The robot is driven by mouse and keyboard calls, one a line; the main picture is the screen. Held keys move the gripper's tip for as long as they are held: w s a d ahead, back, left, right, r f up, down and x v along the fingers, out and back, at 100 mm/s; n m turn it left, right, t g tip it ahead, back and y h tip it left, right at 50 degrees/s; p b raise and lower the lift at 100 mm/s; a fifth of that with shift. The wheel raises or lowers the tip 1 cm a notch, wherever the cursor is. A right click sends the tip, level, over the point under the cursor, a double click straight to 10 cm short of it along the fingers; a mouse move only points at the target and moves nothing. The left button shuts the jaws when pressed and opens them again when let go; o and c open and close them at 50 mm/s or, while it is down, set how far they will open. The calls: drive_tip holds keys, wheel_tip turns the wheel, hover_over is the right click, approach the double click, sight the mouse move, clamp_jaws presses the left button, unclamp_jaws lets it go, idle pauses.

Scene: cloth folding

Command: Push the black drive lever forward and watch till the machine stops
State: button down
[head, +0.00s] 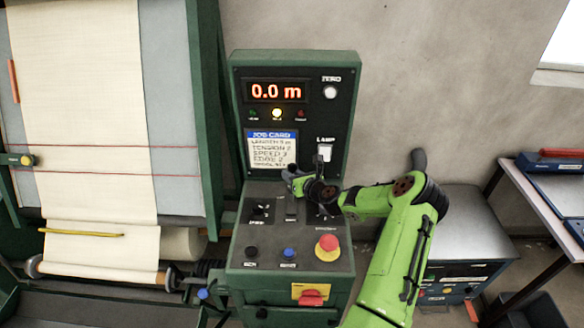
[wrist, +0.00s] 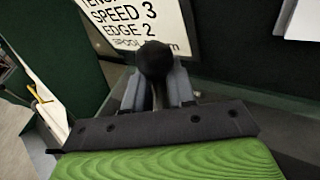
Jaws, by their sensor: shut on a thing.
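My gripper (head: 298,184) is over the sloped control panel, just below the job card. In the wrist view the gripper (wrist: 160,92) is shut on the black drive lever (wrist: 154,60), with its round knob between the fingers. In the head view the arm hides most of the lever. The machine's display (head: 277,91) reads 0.0 m, and the middle amber lamp (head: 277,113) under it is lit. Cream cloth (head: 85,110) hangs down the machine at the left to a roller at the bottom.
The job card (head: 271,149) shows speed 3 and edge 2. A red mushroom button (head: 327,247), a blue knob (head: 289,253) and a black knob (head: 251,252) sit on the panel's front. A grey-topped cabinet (head: 465,215) and a table (head: 525,190) stand at right.

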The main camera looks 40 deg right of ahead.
drive_tip(key=shift+w+d+r, duration=0.3)
drive_tip(key=shift+w+r, duration=0.05)
drive_tip(key=shift+r, duration=0.1)
drive_tip(key=c, duration=1)
unclamp_jaws()
drive_tip(key=shift+f, duration=0.1)
drive_tip(key=shift+o, duration=0.2)
drive_tip(key=shift+f, duration=0.15)
drive_tip(key=b+v, duration=0.1)
drive_tip(key=v, duration=1.4)
drive_tip(key=shift+s+a, duration=0.15)
drive_tip(key=shift+s, duration=0.3)
drive_tip(key=shift+f, duration=0.1)
